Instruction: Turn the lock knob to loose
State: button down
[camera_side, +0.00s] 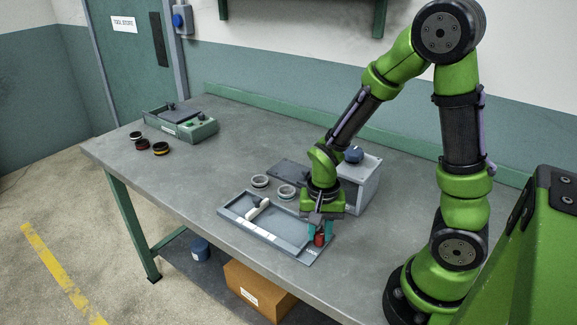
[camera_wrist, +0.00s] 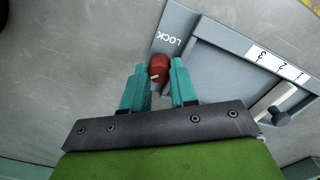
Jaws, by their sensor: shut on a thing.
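The lock knob (camera_wrist: 158,72) is red with a pale mark on it and stands beside the word LOCK on the grey panel (camera_wrist: 215,37) in the wrist view. In the side view the red knob (camera_side: 320,240) shows at the right end of the panel (camera_side: 275,236). My gripper (camera_side: 319,229) points down over it. In the wrist view the two teal fingers of my gripper (camera_wrist: 160,75) are on either side of the knob, shut on it. The fingers hide part of the knob's sides. I cannot tell which setting the pale mark shows.
A pale handle (camera_side: 257,210) lies in the panel's recess, near a strip numbered 1, 2, 3 (camera_wrist: 278,64). Two rings (camera_side: 286,191) and a grey box (camera_side: 362,180) stand behind the panel. A green-grey box (camera_side: 180,125) is at the far left. The table's left middle is clear.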

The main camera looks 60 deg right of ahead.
aim_at(319, 234)
jog(key=n, duration=0.4)
jog(key=shift+n, duration=0.3)
jog(key=n, duration=0.4)
jog(key=shift+n, duration=0.3)
jog(key=c, duration=0.9)
grip_release()
notch_tip(319, 234, up, 17)
jog(key=shift+f, duration=0.1)
